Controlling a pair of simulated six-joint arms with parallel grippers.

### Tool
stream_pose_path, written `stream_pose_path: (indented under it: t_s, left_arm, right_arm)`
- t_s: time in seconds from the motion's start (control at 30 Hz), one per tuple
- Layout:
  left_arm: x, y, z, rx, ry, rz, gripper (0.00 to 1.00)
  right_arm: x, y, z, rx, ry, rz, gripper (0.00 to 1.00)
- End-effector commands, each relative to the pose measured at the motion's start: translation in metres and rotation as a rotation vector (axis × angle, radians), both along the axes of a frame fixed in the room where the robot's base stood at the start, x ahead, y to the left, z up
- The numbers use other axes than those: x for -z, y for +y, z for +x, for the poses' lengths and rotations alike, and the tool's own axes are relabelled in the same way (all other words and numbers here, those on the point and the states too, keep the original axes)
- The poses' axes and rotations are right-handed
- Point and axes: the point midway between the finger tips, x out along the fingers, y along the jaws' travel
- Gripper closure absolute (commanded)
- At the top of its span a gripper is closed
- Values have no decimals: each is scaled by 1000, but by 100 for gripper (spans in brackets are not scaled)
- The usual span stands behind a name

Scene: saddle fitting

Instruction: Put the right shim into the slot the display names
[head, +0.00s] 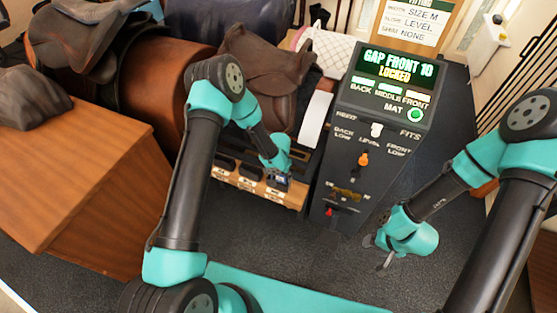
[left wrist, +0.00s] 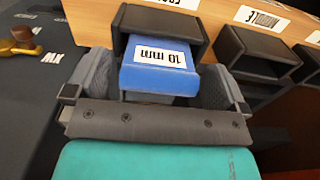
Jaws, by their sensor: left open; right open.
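The display (head: 398,68) reads GAP FRONT 10, with LOCKED below. A blue shim (left wrist: 160,72) labelled 10 mm sits partly inside a black slot holder (left wrist: 158,22) in the left wrist view, its near end sticking out. My left gripper (head: 281,172) is at the right end of the slot row in the head view. Its fingers stand open on either side of the shim, with a small gap each side. A second black holder (left wrist: 257,50) stands beside it, near a label reading MIDDLE (left wrist: 262,18). My right gripper (head: 384,258) is open and empty over the floor.
The dark console (head: 345,185) has a lit green MAT lamp (head: 414,115), an orange knob (head: 363,160) and a red knob (head: 328,212). A wooden block (head: 70,180) is at left. Open floor lies below the console.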

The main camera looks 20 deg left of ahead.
Motion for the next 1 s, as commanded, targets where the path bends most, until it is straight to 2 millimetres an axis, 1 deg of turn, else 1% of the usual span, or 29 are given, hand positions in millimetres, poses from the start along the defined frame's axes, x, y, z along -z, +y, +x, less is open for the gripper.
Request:
stream_pose_path:
  t_s: [0.17,0.3,0.8,0.9,1.0]
  left_arm:
    - [-24,-1,0,0,-2,0,0]
    - [-51,0,1,0,-3,1,0]
    - [-137,0,0,-1,-3,0,0]
    - [-151,-1,1,-1,-3,0,0]
    - [-161,0,0,-2,-1,0,0]
  right_arm:
    - [0,0,0,0,0,0,44]
    - [0,0,0,0,0,0,44]
    - [0,0,0,0,0,0,44]
    - [0,0,0,0,0,0,44]
    - [0,0,0,0,0,0,44]
